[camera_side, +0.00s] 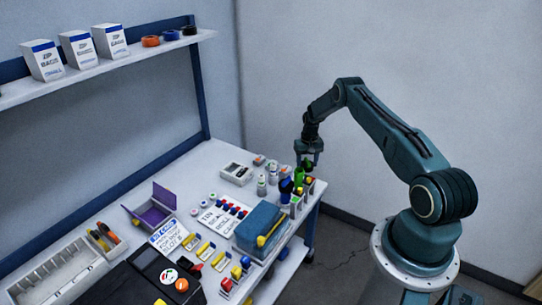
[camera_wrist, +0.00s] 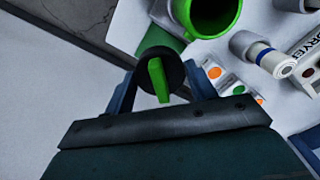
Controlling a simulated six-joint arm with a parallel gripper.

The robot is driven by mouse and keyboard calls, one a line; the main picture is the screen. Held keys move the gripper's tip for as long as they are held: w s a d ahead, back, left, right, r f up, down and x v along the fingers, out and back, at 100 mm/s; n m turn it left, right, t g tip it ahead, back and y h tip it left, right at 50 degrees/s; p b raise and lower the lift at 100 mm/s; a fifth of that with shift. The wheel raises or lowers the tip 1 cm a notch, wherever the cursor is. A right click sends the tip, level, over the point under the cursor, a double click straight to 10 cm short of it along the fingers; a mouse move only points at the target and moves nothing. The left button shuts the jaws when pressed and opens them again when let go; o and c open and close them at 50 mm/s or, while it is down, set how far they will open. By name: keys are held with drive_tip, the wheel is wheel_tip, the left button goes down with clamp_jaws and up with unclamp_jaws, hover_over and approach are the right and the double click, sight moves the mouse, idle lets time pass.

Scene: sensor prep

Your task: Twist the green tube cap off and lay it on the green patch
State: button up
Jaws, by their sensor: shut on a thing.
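My gripper (camera_wrist: 163,86) is shut on the green tube cap (camera_wrist: 158,78), a black round cap with a raised green bar across its top. In the wrist view the green tube (camera_wrist: 238,14) stands at the top edge with its mouth open and dark inside. The held cap is apart from that mouth, below and left of it. In the side view my gripper (camera_side: 309,160) is just above and right of the green tube (camera_side: 298,174). A small green round patch (camera_wrist: 240,90) lies on a pale card right of my gripper, beside orange ones.
A white tube with a blue band (camera_wrist: 265,56) lies right of the green tube in the wrist view. The bench edge is close by.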

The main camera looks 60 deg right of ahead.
drive_tip(key=shift+f, duration=0.3)
drive_tip(key=shift+f, duration=2.55)
drive_tip(key=o, duration=1.3)
drive_tip(key=shift+r, duration=0.15)
drive_tip(key=shift+r, duration=3.35)
